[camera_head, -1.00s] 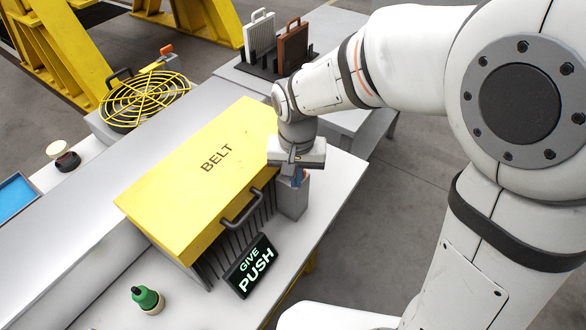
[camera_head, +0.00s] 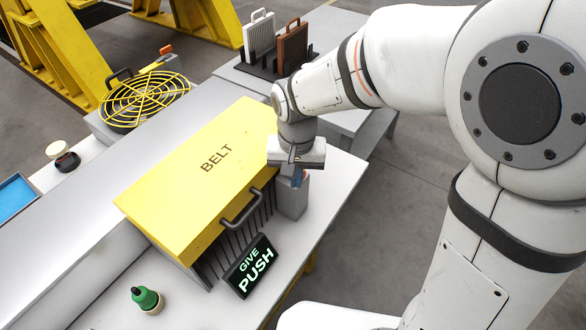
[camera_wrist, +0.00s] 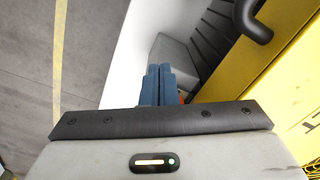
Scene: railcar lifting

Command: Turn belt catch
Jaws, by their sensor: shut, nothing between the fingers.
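The yellow belt cover (camera_head: 185,185), marked BELT, has a dark handle (camera_head: 241,209) on its front side. A grey post (camera_head: 291,203) stands at the cover's right end. It also shows in the wrist view (camera_wrist: 172,50). My gripper (camera_head: 297,180) points down at the top of this post. Its blue fingers (camera_wrist: 159,72) are together with nothing between them. A small orange-red part (camera_wrist: 182,98), perhaps the belt catch, shows just right of the fingers in the wrist view. The fingers and gripper body hide most of it, so I cannot tell its angle or whether they touch.
A dark sign (camera_head: 250,266) reading GIVE PUSH stands in front of the cover. A green knob (camera_head: 146,298) is at the lower left. A yellow round guard (camera_head: 144,98) sits behind. White and brown panels (camera_head: 293,50) stand in a rack. Floor is clear beyond the table's right edge.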

